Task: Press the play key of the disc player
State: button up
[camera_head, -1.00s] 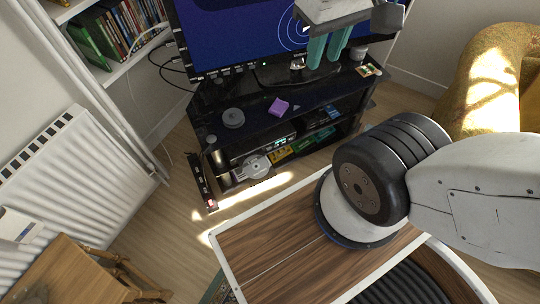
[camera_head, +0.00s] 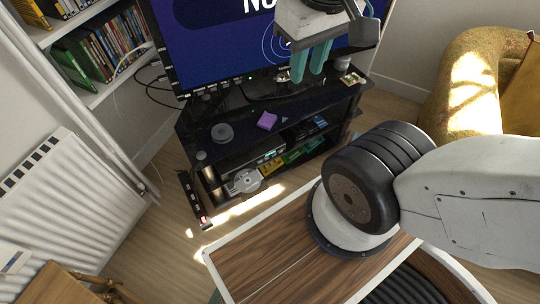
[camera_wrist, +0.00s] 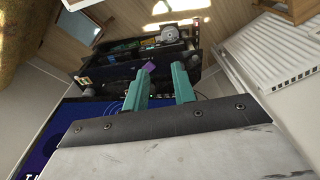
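The disc player, a dark box with a lit green display (camera_head: 268,157), sits in the open shelf of the black TV stand (camera_head: 193,122). A silver disc (camera_head: 243,181) lies at its front left, seemingly on a tray sticking out; it also shows in the wrist view (camera_wrist: 168,33). The play key is too small to make out. My gripper (camera_head: 307,74) hangs in front of the TV screen, above the stand top and apart from the player. Its two teal fingers are apart with nothing between them, as the wrist view (camera_wrist: 161,72) also shows.
The TV (camera_head: 215,50) stands behind. A radiator (camera_head: 75,205) and yellow armchair (camera_head: 465,85) flank the floor.

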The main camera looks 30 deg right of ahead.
grip_shut()
dwell(1.8)
